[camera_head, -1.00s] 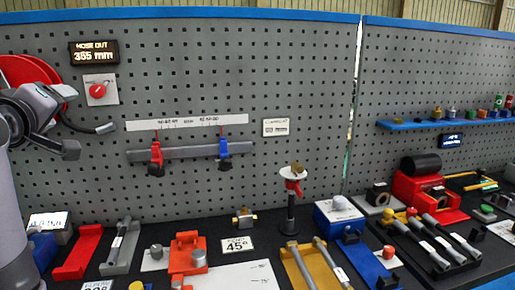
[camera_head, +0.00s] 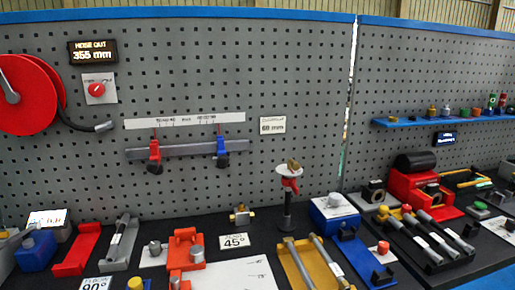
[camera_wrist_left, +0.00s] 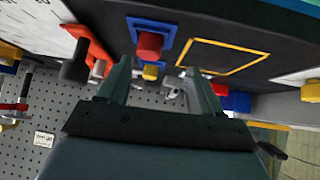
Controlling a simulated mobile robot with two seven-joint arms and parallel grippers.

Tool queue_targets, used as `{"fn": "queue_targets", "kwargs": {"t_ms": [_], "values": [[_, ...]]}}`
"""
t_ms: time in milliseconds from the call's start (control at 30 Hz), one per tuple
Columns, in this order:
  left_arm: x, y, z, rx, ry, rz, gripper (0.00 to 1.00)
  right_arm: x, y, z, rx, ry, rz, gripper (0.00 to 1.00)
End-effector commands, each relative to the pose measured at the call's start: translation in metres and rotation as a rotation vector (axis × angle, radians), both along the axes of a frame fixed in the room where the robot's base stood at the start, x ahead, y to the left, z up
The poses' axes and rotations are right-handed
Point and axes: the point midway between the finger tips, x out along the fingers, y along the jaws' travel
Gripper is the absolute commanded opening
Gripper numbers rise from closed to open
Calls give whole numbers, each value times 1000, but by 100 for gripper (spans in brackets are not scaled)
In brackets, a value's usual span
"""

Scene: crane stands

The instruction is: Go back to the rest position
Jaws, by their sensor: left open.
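My left gripper (camera_wrist_left: 162,88) shows in the left wrist view with its two dark fingers spread apart. Nothing is visible between the fingers at their own depth; bench items show beyond them. In the head view the left gripper is out of sight. My right gripper is in neither view.
A red hose reel (camera_head: 28,95) hangs on the grey pegboard (camera_head: 270,60) at the left. The black bench below holds a red tray (camera_head: 76,252), an orange fixture (camera_head: 187,248), a yellow tray (camera_head: 312,268) and a round stand (camera_head: 288,190). A blue shelf (camera_head: 440,121) is at the right.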

Motion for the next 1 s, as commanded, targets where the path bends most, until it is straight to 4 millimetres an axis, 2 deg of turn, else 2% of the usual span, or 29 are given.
{"fn": "queue_targets", "kwargs": {"t_ms": [33,200,500,533,700,1000], "values": [[-22,-6,-18,14,59,-35,65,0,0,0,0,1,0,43],[-85,-23,-59,50,220,-151,65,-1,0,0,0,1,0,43],[-186,-47,-96,67,445,-335,65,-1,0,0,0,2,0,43],[-176,-47,-101,68,410,-332,65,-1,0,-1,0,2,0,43],[-151,-54,-125,63,280,-341,65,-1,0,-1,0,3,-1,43],[-122,-67,-166,46,21,-358,65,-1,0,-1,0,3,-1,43]]}}
